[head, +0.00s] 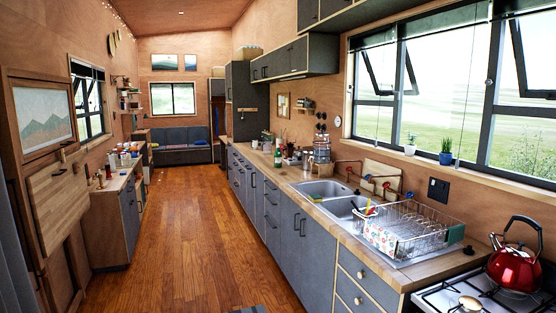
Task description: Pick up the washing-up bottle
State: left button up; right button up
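No thing in the head view is clearly the washing-up bottle. A small bottle-like item with blue on it (278,158) stands on the long right-hand counter (330,203), beyond the sink. It is too small to tell whether it is the washing-up bottle. Neither of my grippers is in view.
A wire dish rack (415,228) stands on the counter right of the sink. A red kettle (515,266) sits on the stove (440,300) at the lower right. A smaller cabinet (118,215) stands on the left. The wooden floor (195,240) between is clear.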

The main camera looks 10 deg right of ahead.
aim_at(277, 155)
jog(key=i+u, duration=0.1)
jog(key=i, duration=4.15)
